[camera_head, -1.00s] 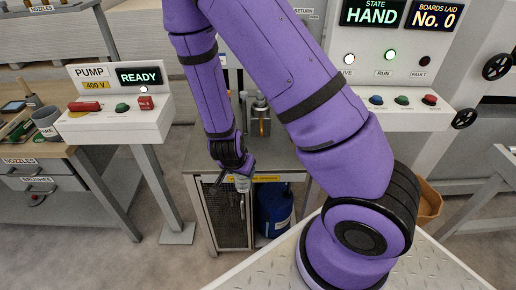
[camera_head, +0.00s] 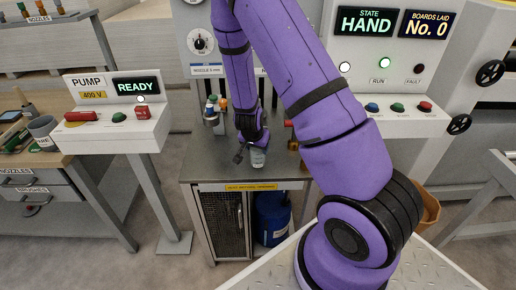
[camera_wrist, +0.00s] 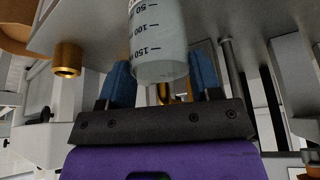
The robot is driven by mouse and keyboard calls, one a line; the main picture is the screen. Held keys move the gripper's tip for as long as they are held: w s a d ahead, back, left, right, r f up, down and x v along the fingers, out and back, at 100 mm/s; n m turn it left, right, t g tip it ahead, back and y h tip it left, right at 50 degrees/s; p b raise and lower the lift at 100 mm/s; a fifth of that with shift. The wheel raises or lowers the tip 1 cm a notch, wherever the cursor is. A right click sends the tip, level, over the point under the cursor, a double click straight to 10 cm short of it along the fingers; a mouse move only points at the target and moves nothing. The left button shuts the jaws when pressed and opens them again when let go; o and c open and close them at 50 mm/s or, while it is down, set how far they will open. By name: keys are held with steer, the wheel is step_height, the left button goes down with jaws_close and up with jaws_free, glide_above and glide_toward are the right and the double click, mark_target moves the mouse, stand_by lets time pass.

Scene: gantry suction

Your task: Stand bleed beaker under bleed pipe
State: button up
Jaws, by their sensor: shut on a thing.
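The bleed beaker (camera_head: 258,158) is a small pale, see-through vessel over the front part of the grey cabinet top; I cannot tell if it touches the top. In the wrist view the beaker (camera_wrist: 158,45) shows dark marks of 50, 100 and 150. My gripper (camera_head: 252,149) is shut on it, with blue fingers on either side in the wrist view (camera_wrist: 160,72). A brass pipe end (camera_wrist: 67,60) is left of the beaker there, apart from it. I cannot tell whether this is the bleed pipe. My arm hides part of the area behind the beaker.
The grey cabinet top (camera_head: 210,160) has small coloured fittings (camera_head: 213,108) at its back left. A blue drum (camera_head: 272,218) stands below. The pump panel (camera_head: 112,125) is at left, and the control panel (camera_head: 400,125) at right. Cabinet top left of the beaker looks clear.

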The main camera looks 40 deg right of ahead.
steer(key=shift+w+d+f, duration=0.25)
steer(key=shift+d+f, duration=0.2)
steer(key=shift+f, duration=0.3)
steer(key=o, duration=1.2)
steer(key=shift+f, duration=0.1)
